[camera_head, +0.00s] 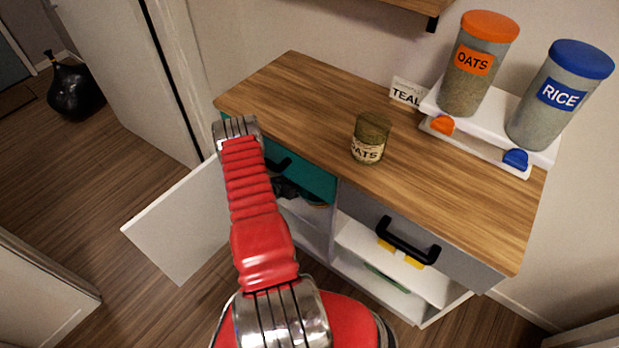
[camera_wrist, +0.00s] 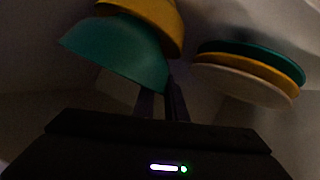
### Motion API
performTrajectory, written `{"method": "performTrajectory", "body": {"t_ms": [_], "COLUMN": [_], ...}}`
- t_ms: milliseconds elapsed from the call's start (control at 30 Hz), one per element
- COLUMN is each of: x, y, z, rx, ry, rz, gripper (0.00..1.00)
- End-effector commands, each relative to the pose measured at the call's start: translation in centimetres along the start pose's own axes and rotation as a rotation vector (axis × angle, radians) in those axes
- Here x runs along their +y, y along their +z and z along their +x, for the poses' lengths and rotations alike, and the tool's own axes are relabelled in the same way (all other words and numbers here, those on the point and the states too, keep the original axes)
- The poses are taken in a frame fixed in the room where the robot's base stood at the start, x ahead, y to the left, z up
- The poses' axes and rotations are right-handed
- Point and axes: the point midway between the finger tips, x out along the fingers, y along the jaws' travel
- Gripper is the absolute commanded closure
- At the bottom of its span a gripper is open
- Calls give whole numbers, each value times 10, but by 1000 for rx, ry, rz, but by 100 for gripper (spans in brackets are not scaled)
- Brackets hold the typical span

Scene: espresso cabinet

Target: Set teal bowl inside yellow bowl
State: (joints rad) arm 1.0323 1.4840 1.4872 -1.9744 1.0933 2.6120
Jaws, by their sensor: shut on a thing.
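In the wrist view, the teal bowl (camera_wrist: 118,52) is at upper left, tilted in the picture. My gripper (camera_wrist: 164,97) is shut on its edge at the lower right. The yellow bowl (camera_wrist: 152,12) shows above and behind the teal bowl, partly cut off by the frame top. The two overlap in the picture, and I cannot tell whether they touch or nest. In the head view, my gripper (camera_head: 288,189) is a dark shape in the open left compartment under the teal drawer; the bowls cannot be made out there.
A stack of teal, yellow and pale plates (camera_wrist: 250,77) lies right of my fingers. The cabinet (camera_head: 290,85) has an open white door (camera_head: 180,220) at left. On top stand a small jar (camera_head: 370,137), an oats canister (camera_head: 478,65) and a rice canister (camera_head: 560,95). The compartment is dim and tight.

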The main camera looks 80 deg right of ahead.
Motion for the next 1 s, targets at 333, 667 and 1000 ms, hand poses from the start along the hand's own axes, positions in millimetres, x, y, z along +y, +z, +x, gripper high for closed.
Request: {"method": "performTrajectory", "body": {"t_ms": [333,667,1000], "x": [0,-3,-3], "y": [0,8,9], "z": [6,38,38], "rx": [1,1,1], "ry": [2,1,1], "rz": [1,0,-1], "gripper": [100,100,100]}}
